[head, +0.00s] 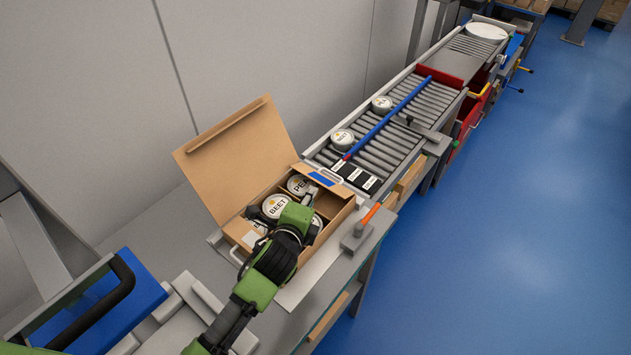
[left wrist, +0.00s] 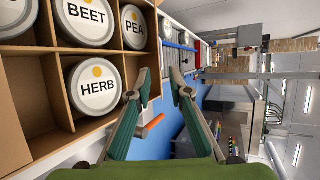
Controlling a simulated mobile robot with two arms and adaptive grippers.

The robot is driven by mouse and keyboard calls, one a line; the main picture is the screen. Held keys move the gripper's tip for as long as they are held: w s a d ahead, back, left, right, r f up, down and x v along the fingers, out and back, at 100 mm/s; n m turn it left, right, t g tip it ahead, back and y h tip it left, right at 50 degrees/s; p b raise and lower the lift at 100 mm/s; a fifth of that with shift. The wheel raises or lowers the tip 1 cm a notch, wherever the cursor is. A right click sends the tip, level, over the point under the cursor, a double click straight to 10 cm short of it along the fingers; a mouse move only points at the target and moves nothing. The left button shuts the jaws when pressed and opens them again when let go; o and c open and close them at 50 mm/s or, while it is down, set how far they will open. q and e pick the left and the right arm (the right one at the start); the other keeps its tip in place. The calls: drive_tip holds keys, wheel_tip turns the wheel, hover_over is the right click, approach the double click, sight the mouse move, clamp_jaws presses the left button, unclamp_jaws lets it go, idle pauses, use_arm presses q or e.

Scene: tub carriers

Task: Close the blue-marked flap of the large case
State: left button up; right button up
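The large case (head: 335,212) is an open cardboard box on the bench, with its big lid flap (head: 232,150) standing up at the back. A blue mark (head: 322,179) shows at the case's far right end; the flap under it looks folded outward, though its exact tilt is unclear. Inside are dividers and white tubs, among them BEET (head: 275,206), PEA (head: 298,185) and HERB (left wrist: 97,87). My left gripper (head: 308,212) is above the case's front part and hides some of it. In the left wrist view its fingers (left wrist: 166,88) are apart with nothing between them. My right gripper is out of view.
A roller conveyor (head: 400,120) with two tubs (head: 382,104) and a blue bar (head: 385,120) lies beyond the case. An orange-handled tool (head: 363,225) is at the case's right. Blue floor is clear at right.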

sight(321, 179)
use_arm(q)
drive_tip(key=x, duration=1)
drive_tip(key=shift+w+a+f+p, duration=0.1)
drive_tip(key=shift+a+f+p, duration=0.05)
drive_tip(key=shift+a+p, duration=0.2)
clamp_jaws()
